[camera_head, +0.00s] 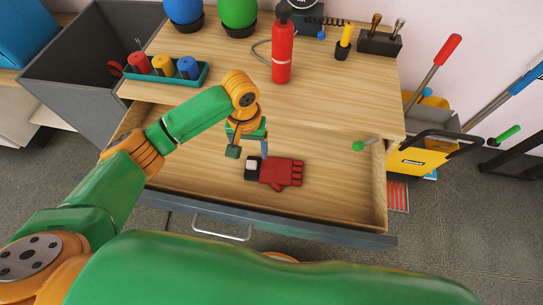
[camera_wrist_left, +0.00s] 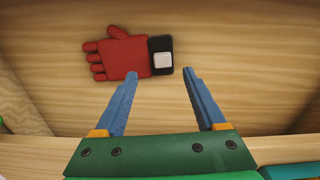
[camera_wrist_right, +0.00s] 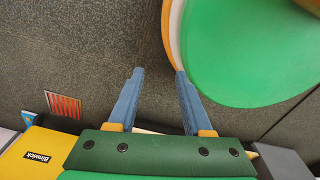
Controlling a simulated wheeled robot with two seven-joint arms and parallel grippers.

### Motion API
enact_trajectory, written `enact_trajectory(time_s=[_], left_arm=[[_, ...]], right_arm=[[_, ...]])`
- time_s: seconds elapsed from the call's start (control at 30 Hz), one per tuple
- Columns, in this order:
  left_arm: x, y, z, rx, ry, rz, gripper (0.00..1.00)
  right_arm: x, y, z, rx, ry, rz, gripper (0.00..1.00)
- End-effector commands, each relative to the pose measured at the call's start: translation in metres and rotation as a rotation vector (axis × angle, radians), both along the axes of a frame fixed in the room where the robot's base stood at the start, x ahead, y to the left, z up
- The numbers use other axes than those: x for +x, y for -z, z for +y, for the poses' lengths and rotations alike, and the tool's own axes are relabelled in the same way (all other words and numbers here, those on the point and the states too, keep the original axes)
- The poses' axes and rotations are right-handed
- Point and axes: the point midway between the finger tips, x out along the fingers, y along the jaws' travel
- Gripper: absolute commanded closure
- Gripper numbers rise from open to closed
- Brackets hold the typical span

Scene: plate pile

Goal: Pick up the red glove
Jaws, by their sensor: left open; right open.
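The red glove (camera_head: 284,172) lies flat in the open wooden drawer, with its black cuff and white patch to the left and its fingers to the right. My left gripper (camera_head: 249,150) is open and empty above the drawer, just behind the cuff in the head view. In the left wrist view the glove (camera_wrist_left: 122,56) lies beyond the fingertips (camera_wrist_left: 160,73), with its cuff roughly ahead of the gap and its fingers to the left. My right gripper (camera_wrist_right: 160,72) is open and empty over the grey floor, and the head view does not show it.
The drawer's front edge and handle (camera_head: 222,230) are at the near side. A red fire extinguisher (camera_head: 282,52), a tray of coloured spools (camera_head: 164,70) and a tool holder (camera_head: 379,42) stand on the desktop. A yellow bin (camera_head: 415,160) stands right. The drawer's right part is clear.

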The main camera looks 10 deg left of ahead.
Motion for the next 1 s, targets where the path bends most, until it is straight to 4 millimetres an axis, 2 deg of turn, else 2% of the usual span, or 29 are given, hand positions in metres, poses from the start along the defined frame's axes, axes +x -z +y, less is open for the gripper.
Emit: enact_trajectory(time_s=[0.03,0.17,0.43,0.7,0.77,0.97,1.0], left_arm=[[0.001,0.007,0.001,0.004,-0.007,0.000,0.28],[0.001,0.020,0.002,0.006,-0.012,0.002,0.28],[0.003,0.070,0.005,0.006,-0.009,0.001,0.28],[0.003,0.074,0.004,0.004,-0.007,-0.001,0.28],[0.003,0.074,0.004,0.004,-0.007,-0.001,0.41],[0.003,0.074,0.004,0.004,-0.007,-0.001,0.95],[0.003,0.074,0.004,0.004,-0.007,-0.001,1.00]], right_arm=[[0.000,0.008,0.000,0.000,0.000,0.000,0.50],[-0.001,0.013,-0.001,-0.001,0.001,0.001,0.50],[0.002,0.033,-0.016,-0.024,0.011,-0.013,0.50],[0.017,0.032,-0.018,-0.027,0.014,-0.038,0.50],[0.017,0.032,-0.018,-0.027,0.014,-0.038,0.50],[0.016,0.032,-0.017,-0.025,0.013,-0.035,0.50],[0.015,0.032,-0.016,-0.024,0.014,-0.034,0.50]])
